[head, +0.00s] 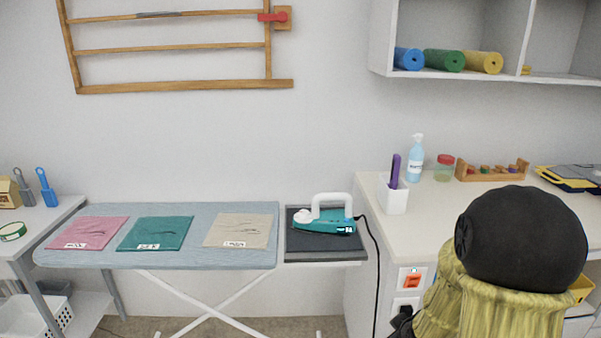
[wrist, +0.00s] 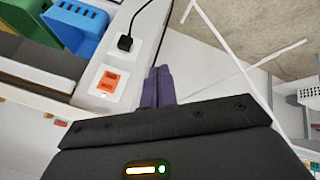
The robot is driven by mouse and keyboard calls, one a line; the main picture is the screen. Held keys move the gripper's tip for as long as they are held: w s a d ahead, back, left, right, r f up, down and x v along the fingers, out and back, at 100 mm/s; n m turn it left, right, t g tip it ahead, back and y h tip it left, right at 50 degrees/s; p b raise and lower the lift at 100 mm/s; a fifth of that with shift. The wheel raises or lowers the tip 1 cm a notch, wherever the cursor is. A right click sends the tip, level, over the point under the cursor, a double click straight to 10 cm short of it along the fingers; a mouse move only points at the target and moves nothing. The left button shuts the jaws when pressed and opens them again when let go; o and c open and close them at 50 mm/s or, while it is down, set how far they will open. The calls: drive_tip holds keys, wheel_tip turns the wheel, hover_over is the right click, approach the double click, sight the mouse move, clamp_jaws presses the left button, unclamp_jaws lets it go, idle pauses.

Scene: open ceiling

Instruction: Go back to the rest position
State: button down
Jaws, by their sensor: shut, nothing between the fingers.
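In the wrist view my gripper (wrist: 160,72) has its two purple fingers closed together with nothing between them. The fingers point toward the side panel of the white counter, beside an orange switch (wrist: 108,83) and a black plug (wrist: 125,43) in a socket. I cannot tell whether the fingertips touch the panel. In the head view my dark, yellow-green-sleeved arm fills the lower right, and the gripper itself is not visible there.
The white counter (head: 440,205) holds a bottle (head: 415,162), jar (head: 445,168) and cup (head: 393,196). An ironing board (head: 115,262) bears folded cloths; the teal iron (head: 325,222) rests on its dark pad, its cord (head: 376,255) hanging down. Floor shows below.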

drive_tip(key=s+a+r+m+g, duration=0.5)
drive_tip(key=s+a+m, duration=0.25)
drive_tip(key=s, duration=0.45)
drive_tip(key=w+p+v, duration=0.1)
drive_tip(key=p+v, duration=0.8)
drive_tip(key=w+d+p+v, duration=0.1)
drive_tip(key=w+p+v, duration=0.1)
drive_tip(key=p+v, duration=0.8)
drive_tip(key=shift+w+r+n+y, duration=0.3)
drive_tip(key=shift+r+n+y, duration=0.05)
drive_tip(key=shift+r+y, duration=0.05)
